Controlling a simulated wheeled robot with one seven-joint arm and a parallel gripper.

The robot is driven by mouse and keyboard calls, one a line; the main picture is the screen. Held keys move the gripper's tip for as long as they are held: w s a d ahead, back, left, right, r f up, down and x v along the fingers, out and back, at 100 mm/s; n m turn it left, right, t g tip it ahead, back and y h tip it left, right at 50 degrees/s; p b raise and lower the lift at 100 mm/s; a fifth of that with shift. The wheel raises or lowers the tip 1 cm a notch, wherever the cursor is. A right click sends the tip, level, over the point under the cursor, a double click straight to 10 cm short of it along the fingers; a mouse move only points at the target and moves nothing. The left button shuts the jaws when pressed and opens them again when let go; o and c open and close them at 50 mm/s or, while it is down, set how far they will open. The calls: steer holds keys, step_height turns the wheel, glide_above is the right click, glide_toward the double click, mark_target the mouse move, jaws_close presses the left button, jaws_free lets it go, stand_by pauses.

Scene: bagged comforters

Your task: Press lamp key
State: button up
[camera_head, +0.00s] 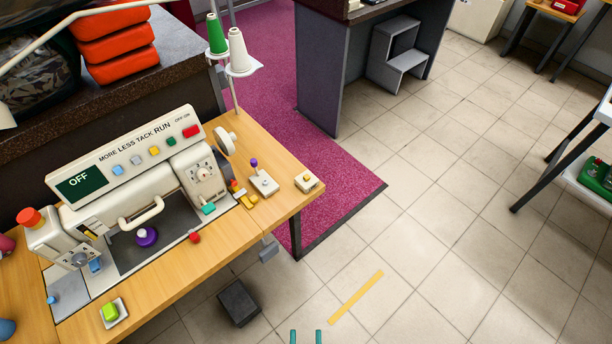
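A cream sewing machine (135,205) stands on a wooden table at the left. Its front panel (125,155) reads "MORE LESS TACK RUN" and "OFF-ON", with small blue, yellow, green and red keys. A dark display (80,182) on it reads "OFF". No key is legibly marked as the lamp key, so I cannot tell which it is. My gripper (306,337) shows only as two teal fingertips at the bottom edge. They are apart with nothing between them, over the floor, right of the table and away from the machine.
The wooden table (285,206) also bears a small box with a yellow button (307,180), a box with a purple knob (264,183) and a green button (110,312). A dark pedal (238,303) lies on the floor. The tiled floor (430,250) to the right is mostly clear.

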steer(key=shift+s, duration=0.15)
jaws_close()
stand_by(1.3)
